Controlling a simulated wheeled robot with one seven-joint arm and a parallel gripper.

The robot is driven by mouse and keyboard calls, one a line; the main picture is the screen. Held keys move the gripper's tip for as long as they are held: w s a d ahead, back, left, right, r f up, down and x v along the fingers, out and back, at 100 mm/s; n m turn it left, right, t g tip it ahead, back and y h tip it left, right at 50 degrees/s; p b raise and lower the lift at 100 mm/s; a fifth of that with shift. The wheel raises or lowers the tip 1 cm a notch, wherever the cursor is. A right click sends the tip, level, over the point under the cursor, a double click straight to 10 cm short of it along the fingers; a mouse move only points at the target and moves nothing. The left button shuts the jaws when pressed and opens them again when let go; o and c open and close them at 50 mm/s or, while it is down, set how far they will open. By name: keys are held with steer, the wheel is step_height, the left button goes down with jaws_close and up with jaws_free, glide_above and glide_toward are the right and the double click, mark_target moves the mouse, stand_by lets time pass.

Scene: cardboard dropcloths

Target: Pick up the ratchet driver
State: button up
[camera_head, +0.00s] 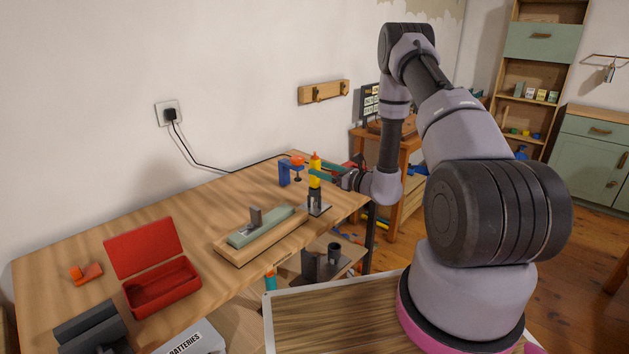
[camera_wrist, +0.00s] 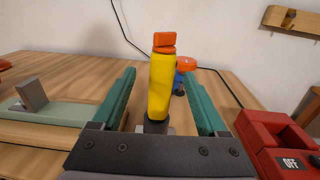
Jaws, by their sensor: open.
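The ratchet driver (camera_head: 315,163) has a yellow handle with an orange-red top and stands upright in a dark holder (camera_head: 315,199) near the table's right end. In the wrist view the driver (camera_wrist: 161,85) rises in the middle, between the two green fingers. My gripper (camera_head: 318,170) is open, with a finger on each side of the handle. In the wrist view a gap shows between each finger of my gripper (camera_wrist: 159,74) and the handle. The driver's lower end is hidden in the holder and behind the gripper's palm.
A blue clamp with an orange knob (camera_head: 285,172) stands just behind the driver. A red box marked OFF (camera_wrist: 282,145) is close on the right. A green block on a board (camera_head: 262,229) lies to the left. An open red case (camera_head: 160,282) is farther left.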

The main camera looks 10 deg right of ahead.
steer(key=x, duration=0.3)
steer(key=shift+w+a+r, duration=0.1)
steer(key=shift+w+a, duration=0.05)
steer(key=shift+w, duration=0.2)
jaws_close()
stand_by(1.1)
